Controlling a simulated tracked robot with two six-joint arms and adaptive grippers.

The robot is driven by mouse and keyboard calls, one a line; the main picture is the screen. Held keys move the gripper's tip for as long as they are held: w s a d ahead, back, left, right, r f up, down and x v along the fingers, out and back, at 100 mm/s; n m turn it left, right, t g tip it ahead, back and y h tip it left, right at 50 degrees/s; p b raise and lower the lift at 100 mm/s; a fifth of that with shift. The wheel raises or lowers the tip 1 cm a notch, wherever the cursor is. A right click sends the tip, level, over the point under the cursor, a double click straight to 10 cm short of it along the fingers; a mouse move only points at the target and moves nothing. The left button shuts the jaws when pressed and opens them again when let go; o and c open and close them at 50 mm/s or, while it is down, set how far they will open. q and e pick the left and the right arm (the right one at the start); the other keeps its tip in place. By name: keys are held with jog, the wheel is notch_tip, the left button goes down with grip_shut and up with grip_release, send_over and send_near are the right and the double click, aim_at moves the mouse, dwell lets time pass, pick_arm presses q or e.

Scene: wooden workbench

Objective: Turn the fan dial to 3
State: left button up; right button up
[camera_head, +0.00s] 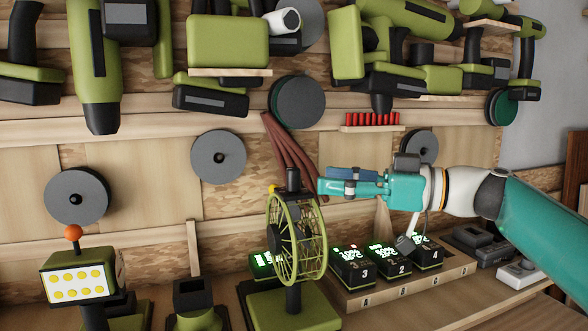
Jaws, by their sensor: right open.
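The green fan (322,240) with a round wire cage stands on a green base on the bench, in the middle of the head view. A black cylindrical part (293,180) sits on top of it, with a small yellow piece beside it. I cannot tell for sure which part is the dial, and no number on the fan can be read. My right gripper (326,184) is open and reaches in from the right, its fingers just right of the fan's top. I cannot tell whether it touches the fan. My left gripper is not in view.
Battery chargers (352,268) with lit green displays stand in a wooden rack (385,293) right of the fan, below my right arm. A green work lamp (78,281) stands at the left. Power tools (228,42) and grey discs (218,157) hang on the wall behind.

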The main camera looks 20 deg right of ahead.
aim_at(294, 189)
jog(key=p+x, duration=0.1)
jog(key=x, duration=0.6)
jog(key=shift+a+p, duration=0.1)
jog(key=shift+p, duration=0.25)
grip_shut()
